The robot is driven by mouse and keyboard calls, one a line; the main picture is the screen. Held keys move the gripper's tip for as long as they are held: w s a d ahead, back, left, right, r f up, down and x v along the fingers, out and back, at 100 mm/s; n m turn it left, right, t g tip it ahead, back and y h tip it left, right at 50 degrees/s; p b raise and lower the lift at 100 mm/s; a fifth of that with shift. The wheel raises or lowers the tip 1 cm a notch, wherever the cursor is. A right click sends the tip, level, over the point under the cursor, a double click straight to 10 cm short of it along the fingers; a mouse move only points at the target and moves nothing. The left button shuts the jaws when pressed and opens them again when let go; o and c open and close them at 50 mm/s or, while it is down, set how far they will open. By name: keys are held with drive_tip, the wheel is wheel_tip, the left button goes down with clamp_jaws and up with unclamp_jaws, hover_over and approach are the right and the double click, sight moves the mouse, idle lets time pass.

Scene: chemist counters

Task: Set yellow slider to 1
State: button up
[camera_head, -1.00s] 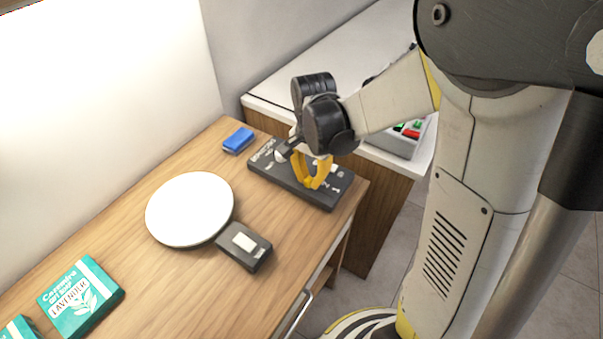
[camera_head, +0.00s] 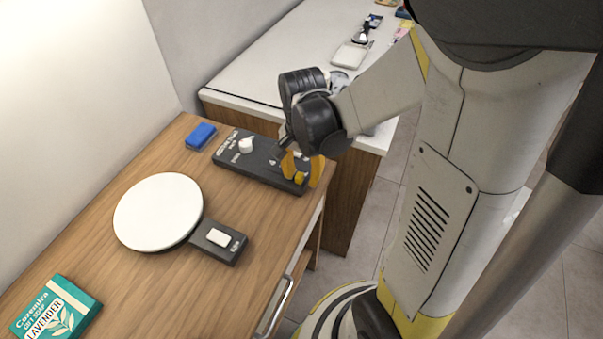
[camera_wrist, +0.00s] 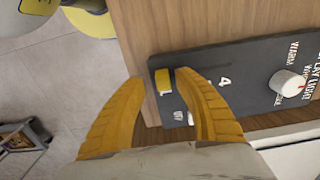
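The dark control panel (camera_head: 232,166) lies on the wooden counter and also shows in the wrist view (camera_wrist: 245,62). The small yellow slider (camera_wrist: 164,81) is near the panel's end in the wrist view, past the printed 4, with a white mark beside it. My gripper (camera_head: 304,170) is low over the panel's right end. In the wrist view its yellow curved fingers (camera_wrist: 158,78) are apart, with the slider between their tips. The right finger looks very close to the slider; I cannot tell whether it touches. My wrist and fingers hide part of the panel's right end in the head view.
A white dial (camera_head: 246,146) stands on the panel's left part. A blue block (camera_head: 201,135), a round white plate device (camera_head: 158,212) and a teal lavender box (camera_head: 58,310) are on the wooden counter. A white-topped counter (camera_head: 262,62) stands behind.

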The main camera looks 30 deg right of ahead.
sight(302, 174)
drive_tip(key=shift+r, duration=0.1)
wheel_tip(302, 174, up, 12)
idle(0.4)
drive_tip(key=s+a+r+n+t, duration=0.2)
drive_tip(key=s+a+n+t, duration=0.3)
drive_tip(key=n, duration=0.5)
drive_tip(key=shift+s+a+n+t, duration=0.2)
drive_tip(key=shift+a+n+t, duration=0.25)
drive_tip(key=shift+t, duration=0.65)
drive_tip(key=shift+r, duration=0.1)
idle(1.8)
